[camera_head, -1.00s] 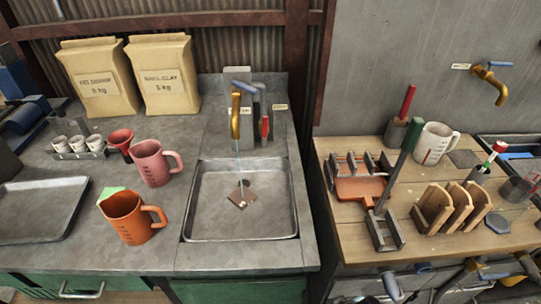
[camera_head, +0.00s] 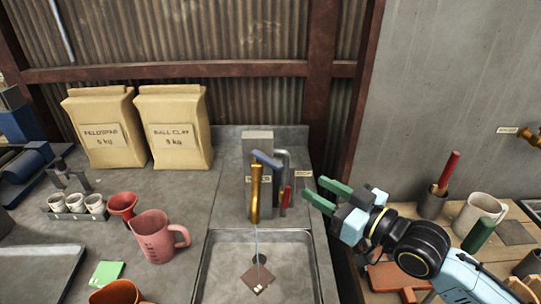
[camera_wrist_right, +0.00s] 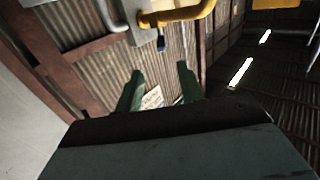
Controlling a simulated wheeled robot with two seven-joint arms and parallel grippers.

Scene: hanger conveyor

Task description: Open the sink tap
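The sink tap has a brass spout (camera_head: 255,192) and a blue lever (camera_head: 266,159) on a grey post behind the basin (camera_head: 215,262). A thin pale-blue line runs from the spout into the basin. Beside it is a grey curved pipe (camera_head: 285,165) with a red handle (camera_head: 287,196). My right gripper (camera_head: 314,190) is open and empty, to the right of the tap, its green fingers pointing towards it. In the right wrist view the fingers (camera_wrist_right: 160,73) stand apart with nothing between them, and a brass pipe (camera_wrist_right: 182,15) shows above them. My left gripper is not in view.
Two paper bags (camera_head: 105,128) stand at the back left. A pink jug (camera_head: 155,238), an orange jug (camera_head: 118,292) and a red funnel (camera_head: 122,205) stand left of the basin. A wooden bench (camera_head: 455,212) with a mug (camera_head: 482,211) lies to the right. A rusty post (camera_head: 325,80) rises behind.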

